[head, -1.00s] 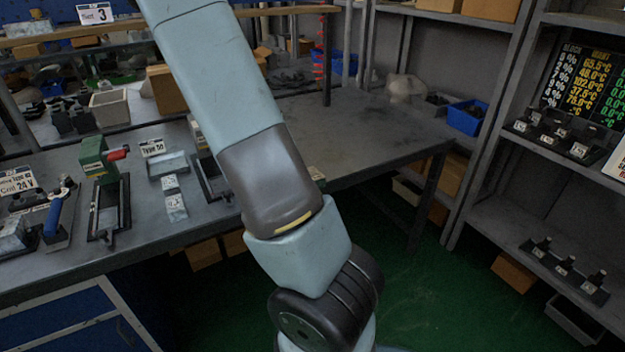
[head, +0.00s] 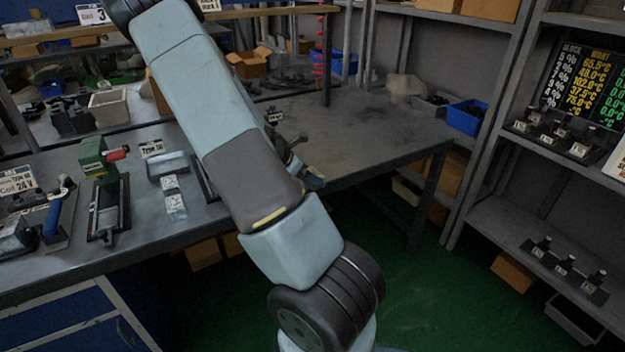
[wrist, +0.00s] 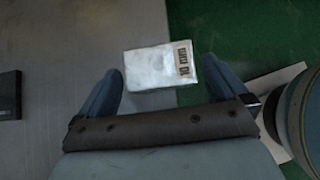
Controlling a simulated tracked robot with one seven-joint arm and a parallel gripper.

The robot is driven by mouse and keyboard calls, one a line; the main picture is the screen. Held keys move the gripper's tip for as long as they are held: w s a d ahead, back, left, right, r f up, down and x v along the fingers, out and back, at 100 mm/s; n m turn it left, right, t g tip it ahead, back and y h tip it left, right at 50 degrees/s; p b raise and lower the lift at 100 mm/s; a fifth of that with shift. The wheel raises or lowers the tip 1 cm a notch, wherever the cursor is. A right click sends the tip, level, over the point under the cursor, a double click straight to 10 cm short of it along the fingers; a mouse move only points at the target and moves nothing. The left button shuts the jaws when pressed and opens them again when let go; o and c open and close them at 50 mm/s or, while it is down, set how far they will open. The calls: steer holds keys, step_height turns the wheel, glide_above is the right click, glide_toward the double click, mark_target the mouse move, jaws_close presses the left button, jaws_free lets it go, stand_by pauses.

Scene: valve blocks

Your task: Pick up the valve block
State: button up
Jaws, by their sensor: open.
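A pale, worn valve block (wrist: 160,67) with a "10 mm" label on its right end shows in the wrist view, at the table's edge, with green floor beyond it. My gripper (wrist: 163,72) is open, its two blue-grey fingers on either side of the block. The left fingertip is close to the block's left side, and a gap shows at the right. I cannot tell the height of the fingers above the table. In the head view my gripper (head: 310,180) is partly behind my arm at the table's front edge. The block is hidden there.
The grey table (head: 370,135) is mostly clear to the right of my arm. A green fixture (head: 100,160), a "Type 50" tray (head: 168,163) and small labelled blocks (head: 173,193) stand to the left. A shelf rack (head: 540,220) stands at the right.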

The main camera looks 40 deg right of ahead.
steer(key=shift+x, duration=1.45)
steer(key=shift+d+r, duration=0.1)
steer(key=c, duration=1.2)
steer(key=shift+w+r, duration=0.1)
